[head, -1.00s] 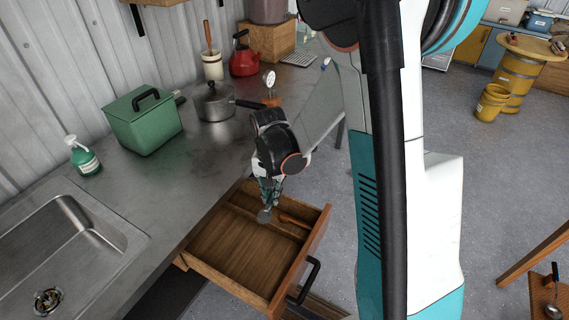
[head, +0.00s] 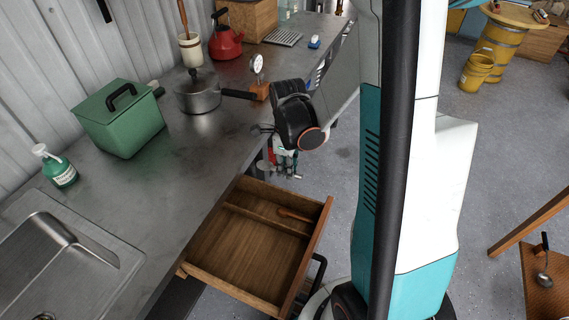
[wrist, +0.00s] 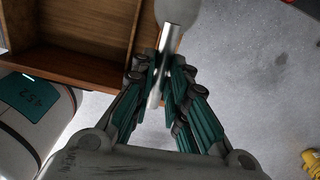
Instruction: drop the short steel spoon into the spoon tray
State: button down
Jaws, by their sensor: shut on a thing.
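My gripper (wrist: 163,85) is shut on the short steel spoon (wrist: 177,12) in the wrist view. The fingers grip its handle, and its round bowl points away beyond the fingertips. The spoon is too small to make out clearly there. In the wrist view the drawer (wrist: 95,70) lies below and left of the spoon, with floor to the right. I cannot pick out a spoon tray for certain in either view.
The drawer has a divider and a brown wooden-handled item (head: 295,214) in its narrow compartment. A ladle (head: 544,278) lies at right.

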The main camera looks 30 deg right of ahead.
notch_tip(320, 180, down, 6)
jog(key=b, duration=0.4)
jog(key=c, duration=1.5)
grip_release()
notch_tip(320, 180, up, 12)
jog(key=shift+r, duration=0.1)
